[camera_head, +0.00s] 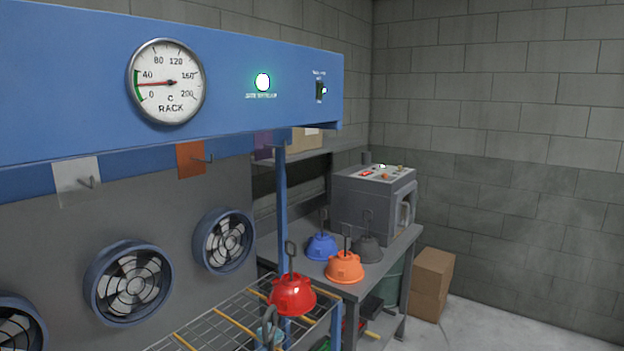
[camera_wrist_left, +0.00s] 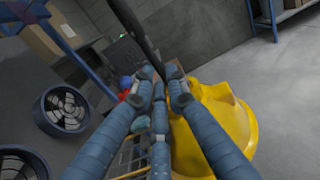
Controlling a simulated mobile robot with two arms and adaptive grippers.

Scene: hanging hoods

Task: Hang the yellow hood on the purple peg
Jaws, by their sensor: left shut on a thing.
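The yellow hood (camera_wrist_left: 234,118) shows in the left wrist view, below and right of my fingers. My left gripper (camera_wrist_left: 161,75) is shut on it, with a dark upright bar, apparently its stem, rising between the fingertips. The exact grip point is partly hidden by the fingers. The yellow hood is not in the head view. The purple peg's plate (camera_head: 263,145) is on the blue rack in the head view, at the far right end of the peg row, beyond the orange plate; its hook is hard to make out. My right gripper is not in view.
White (camera_head: 77,181) and orange (camera_head: 190,158) peg plates hang nearer on the rack. A red hood (camera_head: 292,296) sits at the wire shelf (camera_head: 215,325). Blue (camera_head: 321,247), orange (camera_head: 345,267) and grey (camera_head: 367,249) hoods stand on a table beside a grey machine (camera_head: 373,198).

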